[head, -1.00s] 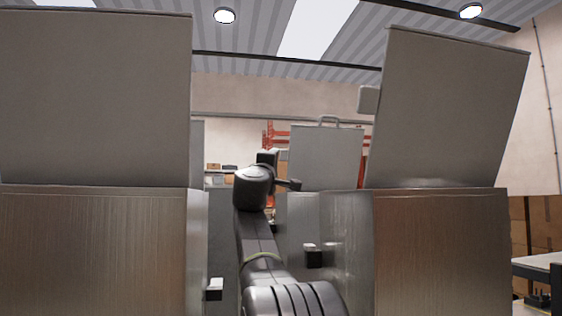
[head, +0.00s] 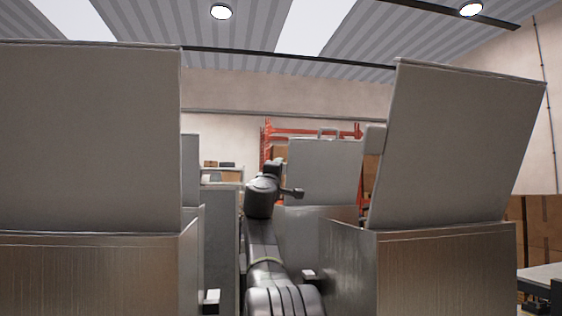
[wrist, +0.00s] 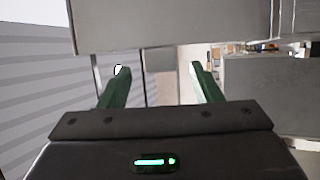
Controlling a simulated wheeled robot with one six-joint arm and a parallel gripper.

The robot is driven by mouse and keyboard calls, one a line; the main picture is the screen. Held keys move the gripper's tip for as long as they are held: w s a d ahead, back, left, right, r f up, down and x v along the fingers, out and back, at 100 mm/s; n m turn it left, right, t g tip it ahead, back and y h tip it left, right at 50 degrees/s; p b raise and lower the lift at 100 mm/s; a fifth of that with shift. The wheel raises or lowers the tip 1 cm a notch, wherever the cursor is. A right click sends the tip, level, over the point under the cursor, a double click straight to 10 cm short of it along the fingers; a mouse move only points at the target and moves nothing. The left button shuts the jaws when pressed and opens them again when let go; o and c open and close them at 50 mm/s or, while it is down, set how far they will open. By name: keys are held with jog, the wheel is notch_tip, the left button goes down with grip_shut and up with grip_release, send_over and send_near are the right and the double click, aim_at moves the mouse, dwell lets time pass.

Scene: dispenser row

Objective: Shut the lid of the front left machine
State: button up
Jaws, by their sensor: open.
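The near left machine (head: 90,272) in the head view has a brushed metal body. Its large flat grey lid (head: 90,140) stands raised. My arm reaches forward through the gap to the right of this machine. My gripper (head: 293,193) is small at the arm's far end, beyond the near machines, and its fingers are hard to make out there. In the wrist view my gripper (wrist: 157,70) shows two green fingers spread apart with nothing between them. A grey panel (wrist: 165,24) lies across the top beyond the fingers; I cannot tell which machine it belongs to.
A near right machine (head: 445,275) has its lid (head: 450,150) raised and tilted. A farther machine's raised lid (head: 322,170) has a handle on top. Orange racking (head: 268,135) stands behind. A grey box-like body (wrist: 268,95) is right of my fingers in the wrist view.

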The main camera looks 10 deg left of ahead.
jog(key=p+x, duration=0.3)
jog(key=shift+w+r, duration=0.3)
jog(key=shift+w+p, duration=0.35)
jog(key=shift+w, duration=0.1)
